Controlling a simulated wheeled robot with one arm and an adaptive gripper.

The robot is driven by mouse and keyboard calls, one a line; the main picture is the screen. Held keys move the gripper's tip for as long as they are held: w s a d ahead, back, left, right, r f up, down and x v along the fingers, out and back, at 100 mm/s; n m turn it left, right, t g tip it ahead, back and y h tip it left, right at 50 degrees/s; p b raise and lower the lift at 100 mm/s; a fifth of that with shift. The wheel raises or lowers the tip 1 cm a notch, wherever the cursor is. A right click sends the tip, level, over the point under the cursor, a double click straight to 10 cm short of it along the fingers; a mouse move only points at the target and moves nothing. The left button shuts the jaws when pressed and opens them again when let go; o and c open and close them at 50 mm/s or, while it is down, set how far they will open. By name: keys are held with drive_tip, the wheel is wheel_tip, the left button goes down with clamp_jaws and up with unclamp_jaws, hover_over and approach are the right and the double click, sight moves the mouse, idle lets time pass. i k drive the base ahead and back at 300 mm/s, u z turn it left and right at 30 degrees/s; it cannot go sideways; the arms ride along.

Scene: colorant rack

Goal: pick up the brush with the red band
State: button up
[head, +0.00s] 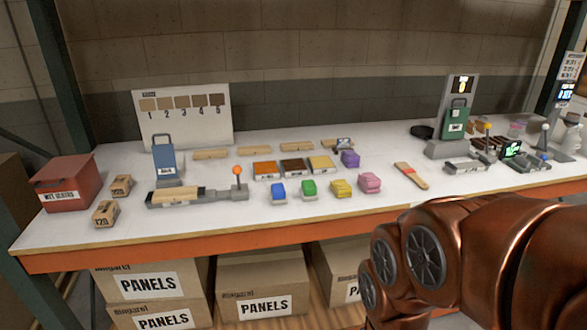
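The brush with the red band (411,175) lies flat on the white tabletop, right of the middle, near the front. It looks like a pale wooden stick set at a slant, with a narrow red band across it. Nothing covers it. My copper-coloured arm fills the lower right in front of the table, below and to the right of the brush. My gripper is not visible.
A pink block (369,182) sits left of the brush, with yellow, green and blue blocks further left. A grey stand with a green container (455,121) rises behind it to the right. A lever device (468,162) stands right of it. The table's orange front edge (240,247) is near.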

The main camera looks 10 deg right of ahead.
sight(406, 170)
drive_tip(key=z, duration=0.5)
drive_tip(key=i, duration=0.9)
drive_tip(key=u, duration=0.05)
